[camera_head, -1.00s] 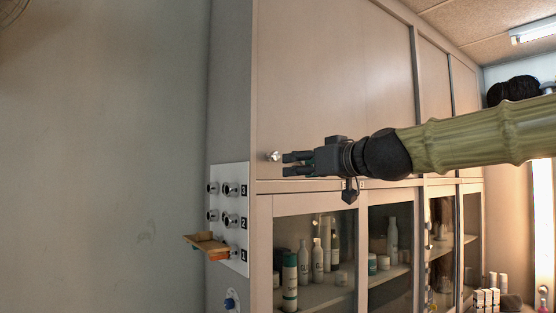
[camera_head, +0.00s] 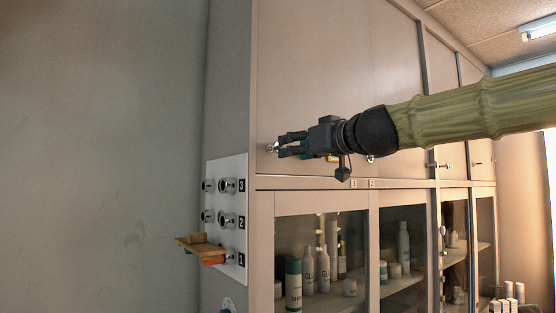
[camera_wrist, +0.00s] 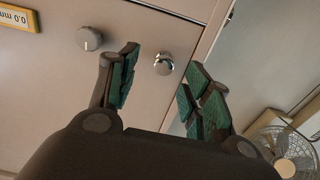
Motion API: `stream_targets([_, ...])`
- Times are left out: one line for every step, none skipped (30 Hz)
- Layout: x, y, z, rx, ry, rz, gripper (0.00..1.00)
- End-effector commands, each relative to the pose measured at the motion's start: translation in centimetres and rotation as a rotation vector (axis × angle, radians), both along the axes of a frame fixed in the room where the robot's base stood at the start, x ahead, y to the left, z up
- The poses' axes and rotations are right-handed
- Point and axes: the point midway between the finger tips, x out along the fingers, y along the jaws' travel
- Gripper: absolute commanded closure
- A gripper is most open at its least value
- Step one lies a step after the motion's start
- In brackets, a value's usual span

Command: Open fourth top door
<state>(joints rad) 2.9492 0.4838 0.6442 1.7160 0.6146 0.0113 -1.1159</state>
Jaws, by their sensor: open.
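The large top cabinet door (camera_head: 330,70) at the left end of the row is closed. Its small shiny knob (camera_head: 271,148) sits low near the left edge, right at my fingertips in the head view. My gripper (camera_head: 280,146) is open, reaching left along the door front. In the wrist view, a shiny knob (camera_wrist: 163,63) shows between my open fingers (camera_wrist: 165,72), just beyond their tips; contact cannot be told. A second, greyer knob (camera_wrist: 90,39) is left of the left finger. I cannot tell from the numbering which door is the fourth.
Glass-fronted lower doors (camera_head: 405,250) with bottles behind them run below. A fan (camera_wrist: 285,160) stands at the lower right in the wrist view. The wall at left is bare.

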Motion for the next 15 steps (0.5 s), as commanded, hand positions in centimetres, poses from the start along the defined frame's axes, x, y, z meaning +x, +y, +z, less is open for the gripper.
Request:
stream_targets([0.6,0.5,0.4,0.000,0.002,0.002,0.51])
stream_targets([0.9,0.7,0.5,0.000,0.001,0.002,0.51])
stream_targets([1.3,1.0,0.5,0.001,0.002,0.002,0.51])
stream_targets([1.6,1.2,0.4,0.002,0.003,0.002,0.51])
stream_targets([1.9,1.5,0.4,0.001,0.003,0.002,0.51])
stream_targets([2.3,1.8,0.5,0.000,0.001,0.003,0.51])
stream_targets([2.6,2.0,0.5,0.000,0.001,0.003,0.51])
stream_targets([2.9,2.3,0.5,0.001,0.002,0.003,0.51])
stream_targets([3.3,2.5,0.5,0.001,0.002,0.003,0.51])
stream_targets([3.5,2.7,0.5,0.001,0.002,0.003,0.51])
stream_targets([3.8,2.9,0.4,0.001,0.002,0.003,0.51])
stream_targets([4.1,3.2,0.4,0.000,0.003,0.004,0.51])
stream_targets([4.4,3.4,0.4,0.001,0.002,0.005,0.51])
stream_targets([4.6,3.6,0.4,0.001,0.002,0.005,0.51])
stream_targets([4.9,3.8,0.4,0.002,0.003,0.004,0.51])
